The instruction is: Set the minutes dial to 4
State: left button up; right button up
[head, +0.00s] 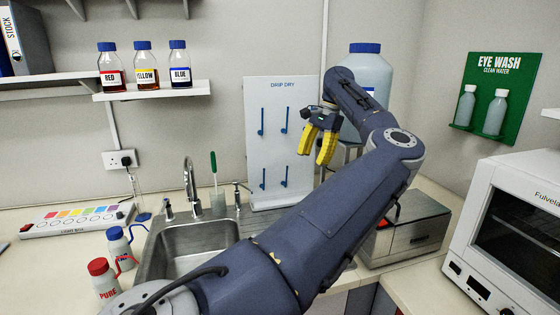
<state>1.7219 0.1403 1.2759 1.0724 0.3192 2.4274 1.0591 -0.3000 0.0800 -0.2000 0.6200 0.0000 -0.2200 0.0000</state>
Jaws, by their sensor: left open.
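No dial marked minutes can be made out. A white oven-like appliance (508,222) with a dark glass door stands at the right edge, partly cut off. Small dark controls show on its lower front, but their markings are too small to read. My left gripper (314,157) has yellow fingers, spread apart and pointing down, with nothing between them. It hangs in front of the drip dry board, well to the left of the appliance. My right gripper is not in view.
My left arm crosses the middle, partly hiding a metal box (412,232) and a large blue-capped bottle (362,72). A sink (195,245) and wash bottles (103,277) are at left. The drip dry board (272,110) stands behind the gripper. An eye wash station (505,75) hangs at right.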

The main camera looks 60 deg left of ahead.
pick_arm(q)
jog(key=s+a+f+n+g, duration=0.1)
jog(key=s+a+f+n, duration=0.1)
jog(key=s+a, duration=0.4)
jog(key=shift+s+a+h, duration=0.3)
jog(key=shift+s+h, duration=0.1)
jog(key=shift+s, duration=0.85)
